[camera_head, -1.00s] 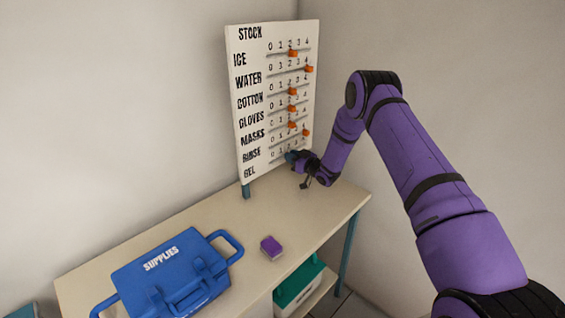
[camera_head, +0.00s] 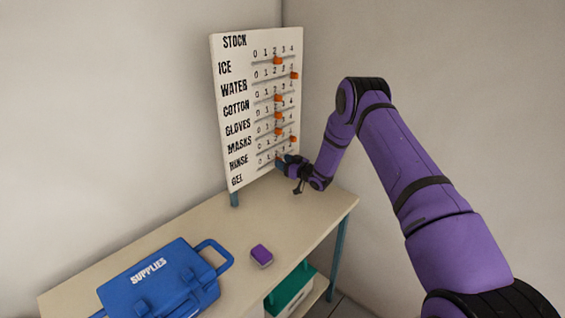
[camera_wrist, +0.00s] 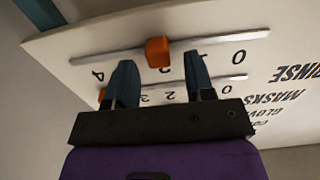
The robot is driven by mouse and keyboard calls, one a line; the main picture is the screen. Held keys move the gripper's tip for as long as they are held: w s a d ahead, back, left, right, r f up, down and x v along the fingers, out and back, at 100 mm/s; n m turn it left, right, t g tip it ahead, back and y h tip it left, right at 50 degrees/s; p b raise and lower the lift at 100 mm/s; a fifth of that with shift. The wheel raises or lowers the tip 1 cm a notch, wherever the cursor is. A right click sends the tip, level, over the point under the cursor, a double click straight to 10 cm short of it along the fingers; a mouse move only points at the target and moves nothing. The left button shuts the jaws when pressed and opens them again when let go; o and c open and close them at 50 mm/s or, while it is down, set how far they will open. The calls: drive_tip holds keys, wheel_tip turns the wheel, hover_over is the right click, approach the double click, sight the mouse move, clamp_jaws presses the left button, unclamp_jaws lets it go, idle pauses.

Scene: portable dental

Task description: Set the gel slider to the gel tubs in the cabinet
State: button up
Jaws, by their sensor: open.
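The white STOCK board (camera_head: 226,55) stands at the back of the desk, with several labelled slider rows. GEL is the bottom row. The gel slider's orange knob (camera_wrist: 158,52) sits at about the 2 mark on its track in the wrist view, where the board appears upside down. My gripper (camera_wrist: 160,62) is open, with one blue finger on each side of the knob, its tips close to the board. Contact with the knob cannot be told. In the head view my gripper (camera_head: 281,160) largely covers the gel row's right part. No gel tubs are visible.
A blue SUPPLIES case (camera_head: 165,278) and a purple-topped small block (camera_head: 261,254) are on the desk (camera_head: 215,223). The rinse knob (camera_wrist: 102,95) is close to my left-hand finger in the wrist view.

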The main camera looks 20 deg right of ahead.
drive_tip(key=v, duration=0.9)
drive_tip(key=shift+s+d, duration=0.2)
drive_tip(key=shift+s, duration=0.15)
wheel_tip(320, 180, up, 18)
drive_tip(key=m+g+h, duration=0.1)
drive_tip(key=h, duration=0.4)
drive_tip(key=s+r+m+g+h, duration=0.2)
drive_tip(key=s+r+g+h, duration=0.15)
drive_tip(key=s+r, duration=1)
drive_tip(key=s+a+r+m+g+h, duration=0.1)
drive_tip(key=s+r, duration=0.3)
drive_tip(key=s, duration=0.4)
drive_tip(key=s+a+r+m+g+h, duration=0.15)
drive_tip(key=s+r, duration=0.25)
drive_tip(key=s, duration=0.4)
drive_tip(key=s+a+f+g+y, duration=0.1)
drive_tip(key=s+a+g+y, duration=0.1)
drive_tip(key=s, duration=2)
drive_tip(key=shift+s+a+g, duration=0.15)
drive_tip(key=shift+a+g, duration=0.55)
drive_tip(key=shift+a, duration=0.35)
